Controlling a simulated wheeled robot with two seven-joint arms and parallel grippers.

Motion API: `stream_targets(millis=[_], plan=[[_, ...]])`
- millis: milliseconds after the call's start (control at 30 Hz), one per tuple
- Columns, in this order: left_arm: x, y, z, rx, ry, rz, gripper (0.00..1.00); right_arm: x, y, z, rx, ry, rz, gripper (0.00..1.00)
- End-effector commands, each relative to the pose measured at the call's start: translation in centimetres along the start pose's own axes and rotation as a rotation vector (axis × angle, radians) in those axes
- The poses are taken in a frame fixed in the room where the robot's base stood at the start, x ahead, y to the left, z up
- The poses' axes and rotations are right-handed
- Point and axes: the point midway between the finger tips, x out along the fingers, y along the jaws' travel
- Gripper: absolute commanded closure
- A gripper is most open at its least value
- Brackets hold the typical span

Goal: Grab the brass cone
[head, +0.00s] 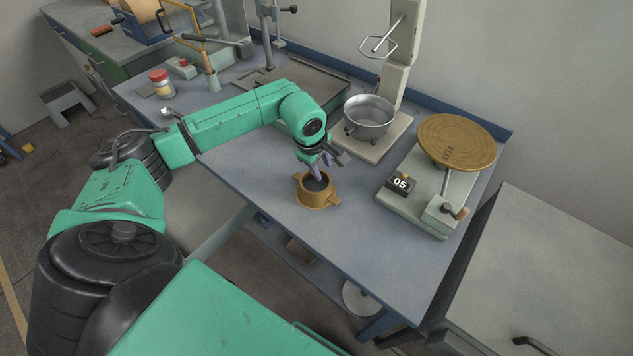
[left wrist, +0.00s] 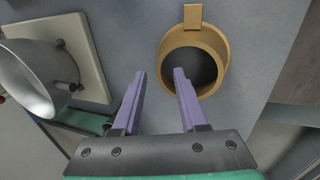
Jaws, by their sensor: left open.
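The brass cone (head: 318,194) is a hollow, open-topped piece with side lugs, standing on the blue-grey bench top near its front edge. It also shows in the left wrist view (left wrist: 224,50), with its dark opening facing the camera and one lug at the top. My left gripper (head: 319,172) is open and just above the cone. In the left wrist view its two purple fingers (left wrist: 160,76) are apart; the right fingertip overlaps the cone's opening and the left one lies outside its rim. My right gripper is not in view.
A metal bowl (head: 369,113) on a pale stand is behind the cone; it also shows in the left wrist view (left wrist: 30,80). A grey device with a round brown disc (head: 456,141) and a "05" block (head: 400,183) stands to the right. The bench front is clear.

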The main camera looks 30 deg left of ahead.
Motion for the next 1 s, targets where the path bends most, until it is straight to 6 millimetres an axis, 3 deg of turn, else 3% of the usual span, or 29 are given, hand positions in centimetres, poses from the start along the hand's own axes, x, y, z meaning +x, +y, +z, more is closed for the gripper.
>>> stream_targets(millis=[33,100,200,367,400,500,1000], plan=[[0.5,0.2,0.1,-0.002,-0.003,-0.005,0.58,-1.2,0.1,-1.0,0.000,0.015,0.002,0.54],[2.0,0.1,0.1,-0.002,-0.003,-0.005,0.58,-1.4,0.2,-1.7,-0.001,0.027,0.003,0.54],[3.2,0.2,0.1,-0.002,-0.002,-0.002,0.58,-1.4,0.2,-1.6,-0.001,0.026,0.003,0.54],[3.4,0.2,0.1,-0.001,-0.001,0.000,0.58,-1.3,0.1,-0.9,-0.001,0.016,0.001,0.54],[3.4,0.1,0.1,-0.001,-0.001,0.000,0.61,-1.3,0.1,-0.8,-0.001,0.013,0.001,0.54],[3.4,0.1,0.0,-0.001,-0.001,0.000,1.00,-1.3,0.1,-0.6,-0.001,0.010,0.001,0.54],[3.4,0.1,0.1,-0.001,-0.002,-0.002,1.00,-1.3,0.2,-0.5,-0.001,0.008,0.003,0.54]])
